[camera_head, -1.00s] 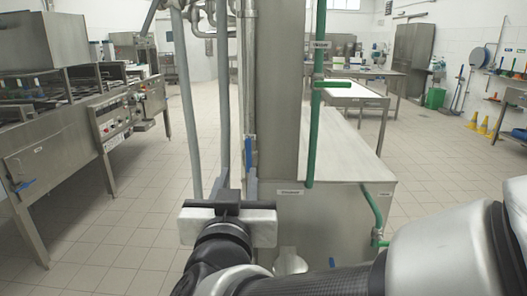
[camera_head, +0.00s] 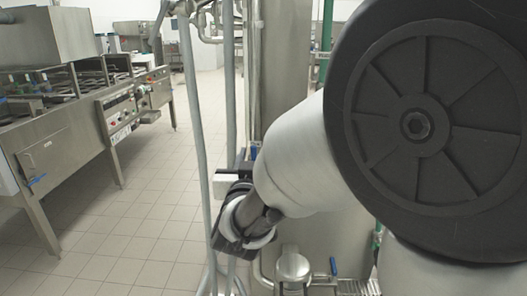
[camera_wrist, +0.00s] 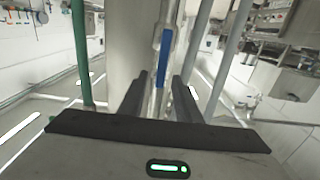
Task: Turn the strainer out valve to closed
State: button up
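A blue lever handle (camera_wrist: 164,62) lies along a thin metal pipe in the wrist view, and a bit of blue (camera_head: 254,151) shows beside my wrist in the head view. No label is readable, so I cannot tell whether it is the strainer out valve. My gripper (camera_wrist: 160,78) is open, with one dark finger on each side of the pipe and handle line. I cannot tell whether the handle lies between the fingertips or just beyond them. In the head view my gripper (camera_head: 238,172) is mostly hidden by my arm.
A vertical grey pipe (camera_head: 190,110) stands close left of my gripper. A green pipe (camera_wrist: 80,50) shows in the wrist view. Another blue handle (camera_head: 333,266) sits low, right of a round metal housing (camera_head: 292,265). A steel machine (camera_head: 70,110) stands left, with clear floor between.

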jog(key=shift+w, duration=1.45)
jog(key=shift+c, duration=0.3)
grip_shut()
